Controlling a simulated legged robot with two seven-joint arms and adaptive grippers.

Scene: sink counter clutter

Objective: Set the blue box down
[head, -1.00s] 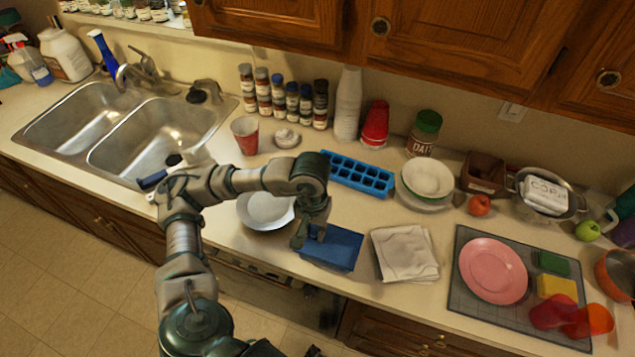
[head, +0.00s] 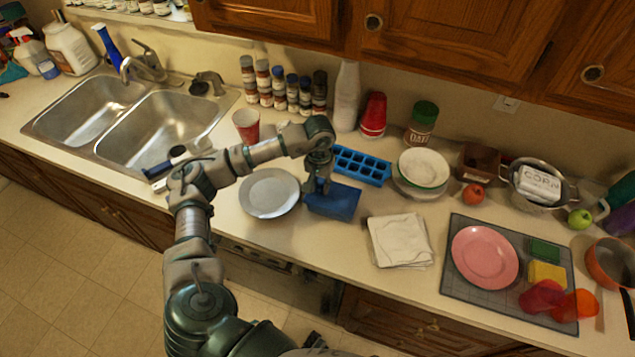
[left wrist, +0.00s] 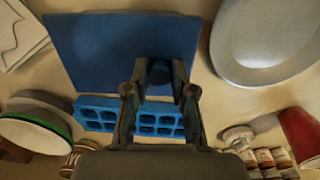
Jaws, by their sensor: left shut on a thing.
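The blue box (head: 336,202) is a flat dark-blue block at the middle of the counter, between a white plate and folded cloths. My left gripper (head: 318,190) comes down from above on its left part. In the left wrist view the blue box (left wrist: 110,45) fills the upper middle, and my left gripper (left wrist: 158,85) is shut on a small round blue knob on it. Whether the box's underside touches the counter cannot be told. My right gripper is not in view.
A white plate (head: 269,193) is close to the box's left. A blue ice tray (head: 361,165) is behind it. Folded cloths (head: 400,241) lie to the right. A pink plate (head: 484,257) is on a grey mat (head: 459,291). A strip of bare counter lies in front.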

